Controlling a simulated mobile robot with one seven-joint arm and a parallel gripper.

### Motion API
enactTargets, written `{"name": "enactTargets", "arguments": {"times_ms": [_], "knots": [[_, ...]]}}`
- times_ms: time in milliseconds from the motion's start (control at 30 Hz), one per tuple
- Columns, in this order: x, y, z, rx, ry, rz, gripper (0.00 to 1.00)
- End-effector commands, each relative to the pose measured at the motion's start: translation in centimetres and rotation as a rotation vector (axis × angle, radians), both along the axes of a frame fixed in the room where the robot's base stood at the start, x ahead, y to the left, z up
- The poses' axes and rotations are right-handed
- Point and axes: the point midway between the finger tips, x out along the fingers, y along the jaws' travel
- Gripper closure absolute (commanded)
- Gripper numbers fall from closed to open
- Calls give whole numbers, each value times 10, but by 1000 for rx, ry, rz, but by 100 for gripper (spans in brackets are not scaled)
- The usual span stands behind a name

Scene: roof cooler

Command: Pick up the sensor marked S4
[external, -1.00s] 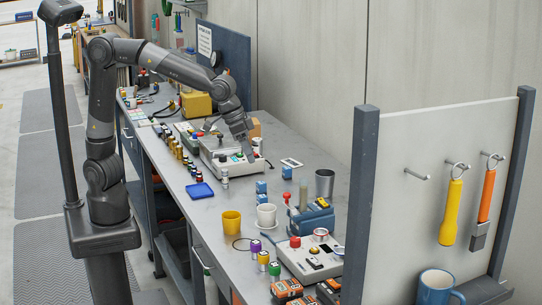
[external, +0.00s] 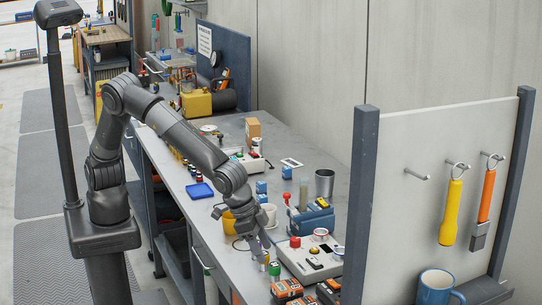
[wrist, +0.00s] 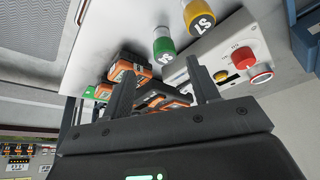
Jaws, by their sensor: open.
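In the external view the green-capped sensor (external: 274,270) and the yellow-capped one (external: 263,259) stand left of a control box. My gripper (external: 262,246) is low over the bench beside them. Its fingers are apart with nothing held (wrist: 161,68), and the green-capped sensor appears just beyond the fingertips. A purple-capped sensor is hidden behind my gripper.
The control box (external: 310,262), with a red knob, stands just right. Orange-and-black packs (external: 287,289) lie at the front edge. A blue tray (external: 199,191) lies farther back.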

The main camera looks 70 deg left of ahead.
Motion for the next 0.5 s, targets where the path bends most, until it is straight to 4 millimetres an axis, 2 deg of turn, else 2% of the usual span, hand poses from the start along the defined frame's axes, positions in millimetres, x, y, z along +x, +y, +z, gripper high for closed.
{"name": "enactTargets", "arguments": {"times_ms": [100,267,500], "knots": [[7,-3,-19,3,1,1,45],[11,-6,-28,0,0,1,45],[27,-11,-56,2,1,1,45]]}}
